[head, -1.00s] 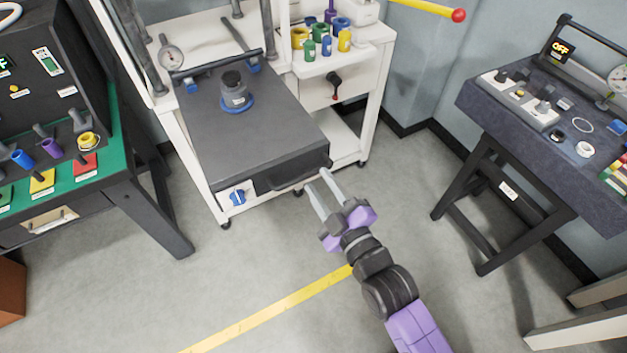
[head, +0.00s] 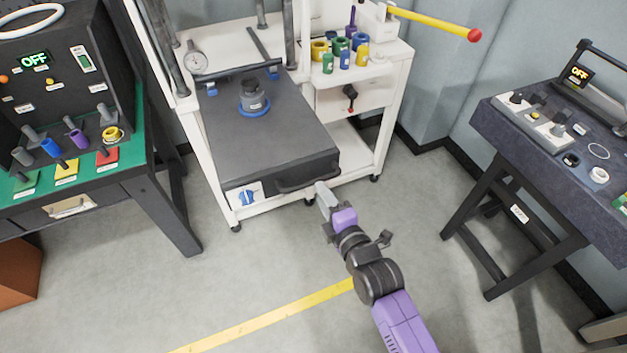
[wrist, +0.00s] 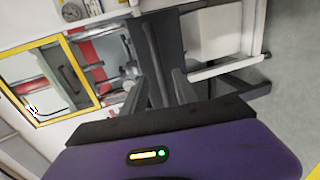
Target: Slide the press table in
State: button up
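The press table (head: 270,145) is a dark grey slab pulled out at the front of the white press frame. A dark weight-like piece with a blue ring (head: 254,103) stands on its top. A black bar handle (head: 296,187) runs along its front face. My gripper (head: 322,192) is at the right part of this handle. In the wrist view, the two grey fingers (wrist: 160,92) stand apart, with the dark handle (wrist: 154,58) between them and gaps visible beside it. Firm contact with the handle cannot be made out.
Colored cylinders (head: 346,53) stand on the shelf at right. A green-topped bench (head: 128,160) is at left, a dark workbench (head: 500,125) at right. The floor before the frame is clear.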

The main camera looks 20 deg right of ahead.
aim_at(313, 180)
jog(key=shift+p+x, duration=0.6)
jog(key=shift+x, duration=2.7)
grip_shut()
